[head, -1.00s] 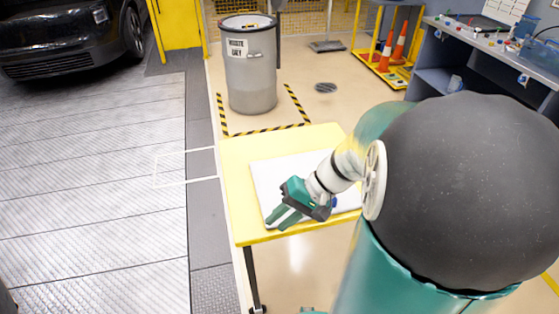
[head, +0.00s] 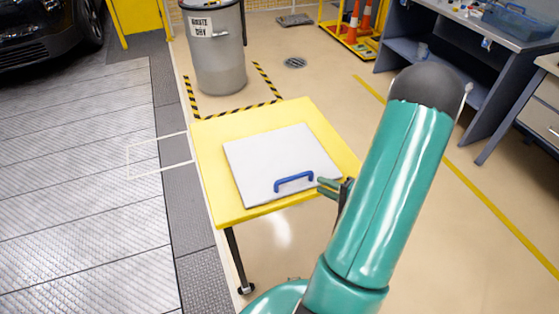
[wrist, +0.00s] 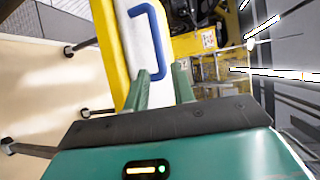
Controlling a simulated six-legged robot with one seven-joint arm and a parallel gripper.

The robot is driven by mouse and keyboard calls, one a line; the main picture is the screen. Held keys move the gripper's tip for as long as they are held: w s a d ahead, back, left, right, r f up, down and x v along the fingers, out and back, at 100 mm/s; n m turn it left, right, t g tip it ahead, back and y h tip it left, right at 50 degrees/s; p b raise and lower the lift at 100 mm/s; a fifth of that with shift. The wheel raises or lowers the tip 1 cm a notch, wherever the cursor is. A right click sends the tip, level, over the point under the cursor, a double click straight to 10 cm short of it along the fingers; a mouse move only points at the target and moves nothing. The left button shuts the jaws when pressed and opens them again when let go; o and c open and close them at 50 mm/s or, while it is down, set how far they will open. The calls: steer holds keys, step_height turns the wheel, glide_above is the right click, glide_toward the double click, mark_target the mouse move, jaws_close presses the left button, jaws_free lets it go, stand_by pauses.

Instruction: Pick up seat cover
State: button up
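The seat cover (head: 265,155) is a flat, pale grey square panel with a blue handle (head: 294,181) near its front edge. It lies flat on a yellow table (head: 210,170). My gripper (head: 325,186) is just right of the handle's right end, low beside the panel's front right corner. In the wrist view the two green fingers (wrist: 163,80) are apart, with nothing held between them. The blue handle (wrist: 157,40) is ahead of the fingertips there, its near end close to the gap. Whether a finger touches it is unclear.
A grey waste drum (head: 218,55) stands behind the table inside hazard tape. A blue-grey workbench (head: 430,60) and a yellow rack with orange cones (head: 352,25) are at the back right. A dark car (head: 45,25) is at the far left. Floor right of the table is clear.

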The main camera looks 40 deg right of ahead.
mark_target(304, 176)
steer(key=x, duration=0.5)
steer(key=shift+w, duration=0.2)
steer(key=shift+d+x, duration=0.15)
steer(key=shift+x, duration=1.2)
steer(key=shift+d+x, duration=0.1)
steer(key=shift+x, duration=1.3)
jaws_close()
